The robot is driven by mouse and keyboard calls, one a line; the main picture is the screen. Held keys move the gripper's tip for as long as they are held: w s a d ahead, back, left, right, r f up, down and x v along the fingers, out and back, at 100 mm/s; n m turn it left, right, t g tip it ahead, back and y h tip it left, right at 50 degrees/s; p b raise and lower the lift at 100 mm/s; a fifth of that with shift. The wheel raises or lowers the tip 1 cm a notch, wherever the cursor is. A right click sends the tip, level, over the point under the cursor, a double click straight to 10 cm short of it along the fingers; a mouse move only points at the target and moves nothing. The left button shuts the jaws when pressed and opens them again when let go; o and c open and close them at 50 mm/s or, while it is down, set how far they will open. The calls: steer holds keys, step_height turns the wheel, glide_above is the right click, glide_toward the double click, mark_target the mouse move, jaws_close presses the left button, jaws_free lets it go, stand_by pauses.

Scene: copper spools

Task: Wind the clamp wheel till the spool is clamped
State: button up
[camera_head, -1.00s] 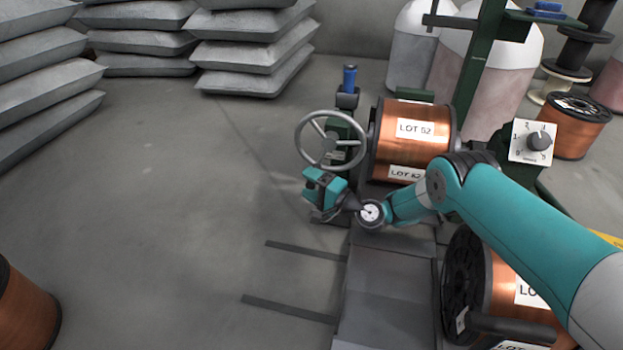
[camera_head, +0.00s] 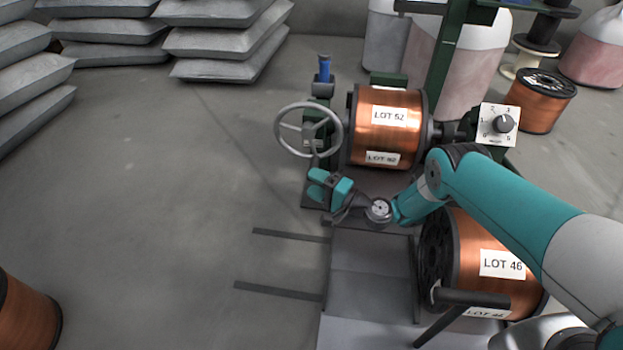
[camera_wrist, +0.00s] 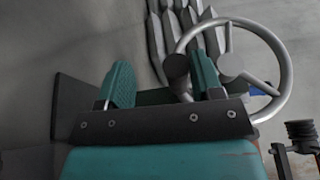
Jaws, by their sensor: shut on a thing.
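The clamp wheel (camera_head: 281,136), a grey spoked ring, stands upright at the left of the winding stand. It also shows in the wrist view (camera_wrist: 287,80), where its dark handle knob (camera_wrist: 177,70) sits between my fingers, close to the right one. The copper spool marked LOT 52 (camera_head: 386,140) lies sideways between the wheel's post and the right-hand support. Whether both ends are pressed tight is too small to tell. My gripper (camera_head: 321,182) is just below the wheel, shut on the handle knob. In the head view the knob is hidden.
A dial box (camera_head: 495,124) sits right of the spool. A second spool, LOT 46 (camera_head: 482,245), lies close below my arm. A blue-topped lever (camera_head: 324,70) rises behind the wheel. Stacked sacks (camera_head: 228,40) stand at the back left.

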steer(key=shift+s+f, duration=0.1)
steer(key=shift+f, duration=0.15)
